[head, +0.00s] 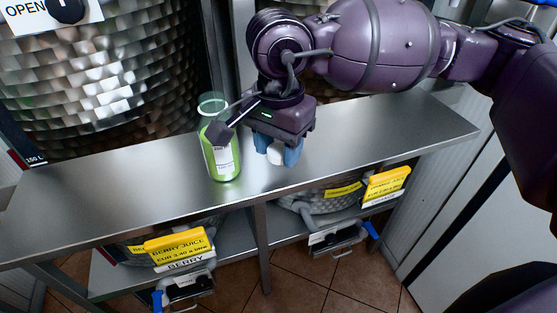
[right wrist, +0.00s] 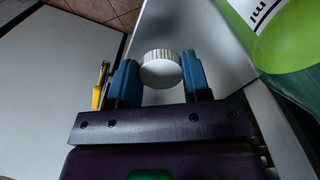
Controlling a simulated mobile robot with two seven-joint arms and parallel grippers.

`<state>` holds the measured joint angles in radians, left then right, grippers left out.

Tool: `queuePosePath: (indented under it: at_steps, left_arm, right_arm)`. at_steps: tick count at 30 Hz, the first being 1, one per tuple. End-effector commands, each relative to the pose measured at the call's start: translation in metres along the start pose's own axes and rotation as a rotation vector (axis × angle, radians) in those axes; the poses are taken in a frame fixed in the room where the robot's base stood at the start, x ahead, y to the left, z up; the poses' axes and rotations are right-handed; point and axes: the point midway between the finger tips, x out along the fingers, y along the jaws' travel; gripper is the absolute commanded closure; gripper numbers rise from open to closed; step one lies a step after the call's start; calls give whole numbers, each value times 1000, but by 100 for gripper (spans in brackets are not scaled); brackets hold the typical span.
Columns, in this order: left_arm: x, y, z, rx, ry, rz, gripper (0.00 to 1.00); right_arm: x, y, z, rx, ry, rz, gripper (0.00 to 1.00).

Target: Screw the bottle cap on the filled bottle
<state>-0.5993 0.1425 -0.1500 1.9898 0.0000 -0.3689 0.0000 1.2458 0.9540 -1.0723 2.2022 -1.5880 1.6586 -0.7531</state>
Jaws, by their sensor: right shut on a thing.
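The filled bottle (head: 222,165) stands upright on the metal counter, with green liquid, a white label and a clear upper part with no cap on it. It also shows large at the right edge of the right wrist view (right wrist: 295,45). My right gripper (head: 278,150) is shut on the white bottle cap (head: 275,156), just right of the bottle and apart from it. In the right wrist view the ridged cap (right wrist: 160,70) sits between the blue fingertips. A dark part of my right wrist hides some of the bottle's upper side. My left gripper is not in view.
The narrow metal counter (head: 90,205) is clear on both sides of the bottle. A large hammered-metal tank (head: 90,80) stands behind it at left. Yellow berry juice sign (head: 178,246) and another yellow sign (head: 387,185) hang below the front edge, near lower dispensers.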

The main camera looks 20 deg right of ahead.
Motion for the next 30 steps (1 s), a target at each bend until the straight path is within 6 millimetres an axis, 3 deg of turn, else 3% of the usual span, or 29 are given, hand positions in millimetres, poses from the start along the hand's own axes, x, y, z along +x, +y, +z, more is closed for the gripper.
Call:
queuePosePath:
  at_steps: [9,15,22,30]
  left_arm:
    - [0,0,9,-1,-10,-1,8]
    - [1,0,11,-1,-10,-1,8]
    - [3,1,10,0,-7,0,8]
    - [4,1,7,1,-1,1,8]
  right_arm:
    - [-84,-1,0,0,2,-5,78]
    - [-126,0,0,0,1,-3,78]
    - [-154,0,0,0,1,-1,78]
    - [-161,0,0,-1,0,0,78]
